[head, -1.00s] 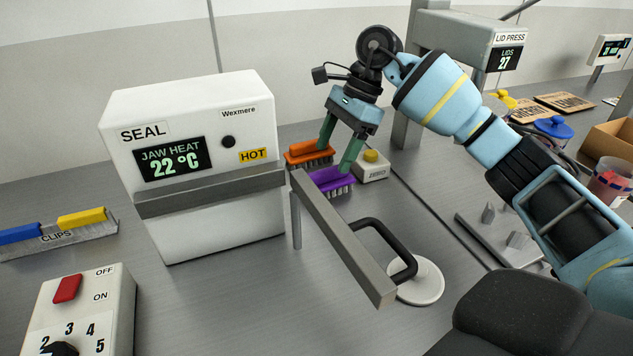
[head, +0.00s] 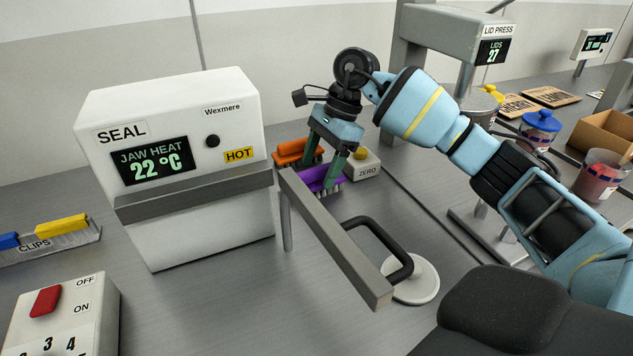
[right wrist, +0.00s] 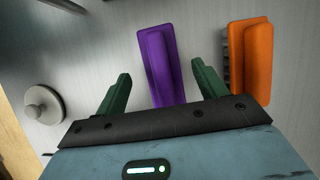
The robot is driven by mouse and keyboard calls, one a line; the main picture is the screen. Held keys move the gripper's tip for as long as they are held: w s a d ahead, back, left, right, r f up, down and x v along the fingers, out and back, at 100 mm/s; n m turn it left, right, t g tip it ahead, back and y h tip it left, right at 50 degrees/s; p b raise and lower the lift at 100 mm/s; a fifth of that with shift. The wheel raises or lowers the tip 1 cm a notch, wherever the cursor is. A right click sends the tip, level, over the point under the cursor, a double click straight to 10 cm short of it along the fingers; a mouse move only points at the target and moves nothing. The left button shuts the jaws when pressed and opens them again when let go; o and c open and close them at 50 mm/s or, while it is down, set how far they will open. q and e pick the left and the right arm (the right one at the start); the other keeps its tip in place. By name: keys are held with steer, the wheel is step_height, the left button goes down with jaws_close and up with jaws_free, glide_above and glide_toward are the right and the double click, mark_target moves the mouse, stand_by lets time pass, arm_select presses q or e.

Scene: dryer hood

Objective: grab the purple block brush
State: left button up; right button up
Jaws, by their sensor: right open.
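The purple block brush (head: 318,177) lies on the table to the right of the seal machine, partly hidden by my gripper. In the right wrist view the purple brush (right wrist: 161,62) lies between my two open fingers, with a gap on each side. My right gripper (head: 322,168) is open and points down over it, one green finger on each side. An orange brush (head: 297,151) lies just behind the purple one; in the right wrist view the orange brush (right wrist: 252,55) is right beside one finger. My left gripper is out of view.
The seal machine (head: 180,230) stands to the left, with a grey bar (head: 340,245) on a post in front of the brushes. A small box marked ZERO (head: 364,167) sits close on the right. A black handle on a white disc (head: 415,285) is nearer.

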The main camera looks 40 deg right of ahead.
mark_target(317, 168)
steer(key=x, duration=0.4)
steer(key=shift+w, duration=0.15)
steer(key=shift+r, duration=0.1)
steer(key=c, duration=1.1)
steer(key=shift+r, duration=0.5)
step_height(317, 168, up, 2)
steer(key=shift+r, duration=0.2)
steer(key=s+d, duration=0.1)
steer(key=s, duration=0.3)
steer(key=s+d+b, duration=0.1)
steer(key=s, duration=0.4)
steer(key=s+d+r+b, duration=0.1)
steer(key=s, duration=0.3)
steer(key=shift+s, duration=0.4)
steer(key=shift+s+d+r+b, duration=0.1)
steer(key=shift+s+r+b, duration=0.05)
steer(key=shift+s, duration=0.35)
steer(key=shift+s+d+r+b, duration=0.1)
steer(key=shift+s+b, duration=0.05)
steer(key=shift+s, duration=0.35)
